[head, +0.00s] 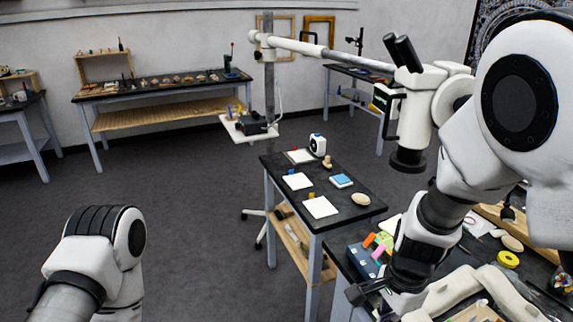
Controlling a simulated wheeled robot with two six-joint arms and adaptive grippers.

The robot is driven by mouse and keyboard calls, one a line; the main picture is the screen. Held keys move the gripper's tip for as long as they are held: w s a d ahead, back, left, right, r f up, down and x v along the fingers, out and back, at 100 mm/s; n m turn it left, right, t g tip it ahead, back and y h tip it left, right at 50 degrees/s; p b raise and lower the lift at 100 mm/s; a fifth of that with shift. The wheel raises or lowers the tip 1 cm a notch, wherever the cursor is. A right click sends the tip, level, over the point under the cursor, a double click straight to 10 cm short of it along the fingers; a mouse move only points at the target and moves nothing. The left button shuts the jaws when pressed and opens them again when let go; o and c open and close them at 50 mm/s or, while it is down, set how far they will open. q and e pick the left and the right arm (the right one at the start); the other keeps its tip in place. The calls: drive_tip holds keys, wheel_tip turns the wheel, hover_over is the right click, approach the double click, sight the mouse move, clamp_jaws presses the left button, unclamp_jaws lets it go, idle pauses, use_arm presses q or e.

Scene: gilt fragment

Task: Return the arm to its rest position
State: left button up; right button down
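My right arm comes in from the right edge and reaches down over the near right bench (350,262). My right gripper (366,292) is low at the bench's near left part, beside a blue box with colored tabs (362,262). Its dark fingers are small and partly hidden, so I cannot tell whether it is open or shut. No held object is visible in it. Part of my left arm shows at the lower left over bare floor; my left gripper is not in view.
A microscope on a boom (408,110) hangs close to my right arm. Yellow tape (508,259) lies right. Open floor (190,220) is left.

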drive_tip(key=s+d+f+n+g+b, duration=0.1)
drive_tip(key=s+d+f+n+b, duration=0.2)
drive_tip(key=s+f, duration=0.65)
drive_tip(key=s+d+f+n+g+h+b, duration=0.1)
drive_tip(key=s+d+f+n+b, duration=0.15)
drive_tip(key=s+f, duration=0.7)
drive_tip(key=s+d+f+n+g+b, duration=0.2)
drive_tip(key=s+d+f+n, duration=0.15)
drive_tip(key=f, duration=1.05)
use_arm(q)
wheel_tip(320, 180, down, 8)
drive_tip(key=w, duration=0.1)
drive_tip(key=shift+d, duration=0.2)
use_arm(e)
drive_tip(key=w+n+t, duration=0.1)
drive_tip(key=w, duration=0.1)
drive_tip(key=w+a+n+t, duration=0.1)
drive_tip(key=n+t, duration=0.1)
drive_tip(key=w+n+t, duration=0.1)
drive_tip(key=w, duration=0.1)
drive_tip(key=shift+w+a+f+n+t, duration=0.1)
drive_tip(key=shift+w+a+n+t, duration=0.2)
drive_tip(key=shift+n, duration=0.1)
